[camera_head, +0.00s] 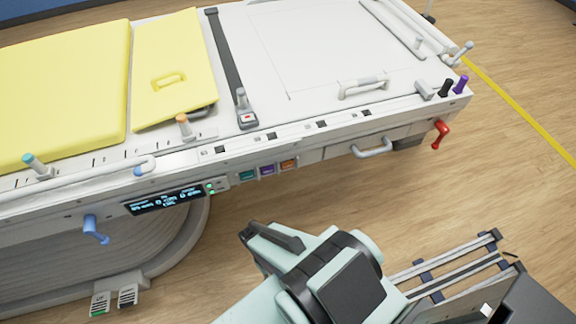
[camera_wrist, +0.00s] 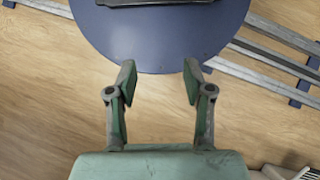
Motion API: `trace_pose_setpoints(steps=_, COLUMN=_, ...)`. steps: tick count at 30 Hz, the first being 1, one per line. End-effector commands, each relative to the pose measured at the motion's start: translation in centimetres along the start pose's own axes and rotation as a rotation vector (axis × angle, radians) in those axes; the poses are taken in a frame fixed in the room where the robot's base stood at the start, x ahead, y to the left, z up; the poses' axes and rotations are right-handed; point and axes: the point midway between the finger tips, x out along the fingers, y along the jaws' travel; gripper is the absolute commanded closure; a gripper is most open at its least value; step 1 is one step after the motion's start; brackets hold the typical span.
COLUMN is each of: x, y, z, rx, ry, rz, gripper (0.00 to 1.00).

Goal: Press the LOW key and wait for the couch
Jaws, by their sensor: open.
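The couch (camera_head: 300,55) runs across the head view, with a long white side rail. On its side face sit three small keys: a teal key (camera_head: 247,175), a purple key (camera_head: 267,169) and an orange key (camera_head: 288,165). Their lettering is too small to read, so I cannot tell which is LOW. Left of them is a lit dark display (camera_head: 165,199) with green lights beside it. My gripper (camera_wrist: 158,78) is open and empty in the wrist view, above the floor and a blue disc. In the head view my arm is below and right of the keys, apart from the couch.
Yellow pads (camera_head: 60,90) lie on top. Wood floor (camera_head: 500,180) is open at right.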

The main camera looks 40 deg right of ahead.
Motion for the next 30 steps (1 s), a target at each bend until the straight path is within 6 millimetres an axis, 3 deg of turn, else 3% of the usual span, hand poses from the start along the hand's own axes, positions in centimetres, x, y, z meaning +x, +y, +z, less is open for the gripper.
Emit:
trace_pose_setpoints(steps=4, x=0.0, y=0.0, z=0.0, rx=0.0, ry=0.0, rz=0.0, gripper=0.49)
trace_pose_setpoints(steps=5, x=0.0, y=0.0, z=0.0, rx=0.0, ry=0.0, rz=0.0, gripper=0.56)
trace_pose_setpoints(steps=6, x=0.0, y=0.0, z=0.0, rx=0.0, ry=0.0, rz=0.0, gripper=0.7)
trace_pose_setpoints(steps=9, x=0.0, y=0.0, z=0.0, rx=0.0, ry=0.0, rz=0.0, gripper=1.0)
trace_pose_setpoints(steps=30, x=0.0, y=0.0, z=0.0, rx=0.0, ry=0.0, rz=0.0, gripper=1.0)
